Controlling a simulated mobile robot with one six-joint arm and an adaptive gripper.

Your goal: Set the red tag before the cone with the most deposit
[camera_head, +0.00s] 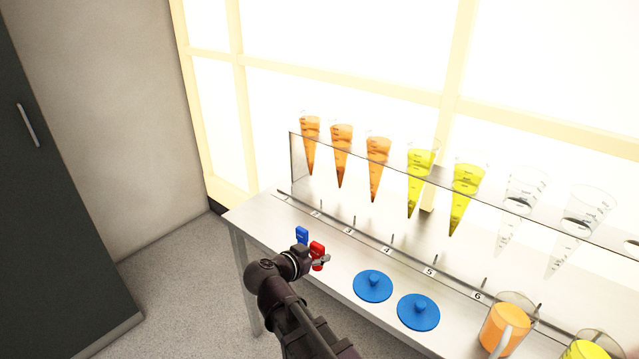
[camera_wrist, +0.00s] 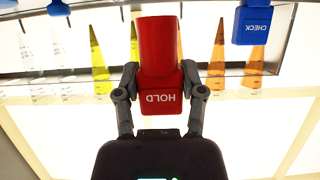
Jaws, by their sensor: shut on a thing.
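My gripper (camera_head: 322,262) is shut on the red tag (camera_head: 317,248), above the left front part of the bench. In the wrist view the red tag (camera_wrist: 160,50) reads HOLD and sits between both fingers (camera_wrist: 159,78). A rack holds a row of pointed cones. From the left come three orange cones (camera_head: 341,150), two yellow cones (camera_head: 465,190) and clear cones (camera_head: 520,205). The orange tips look darker, but I cannot tell which deposit is deepest. The wrist view shows the cones inverted, such as an orange one (camera_wrist: 217,62).
A blue tag (camera_head: 302,235) reading CHECK (camera_wrist: 255,26) stands close behind the red one. Two blue lids (camera_head: 372,286) lie on the bench (camera_head: 340,275). An orange jug (camera_head: 502,331) and a yellow one (camera_head: 588,350) stand front right. Numbered marks and short pins line the rack front.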

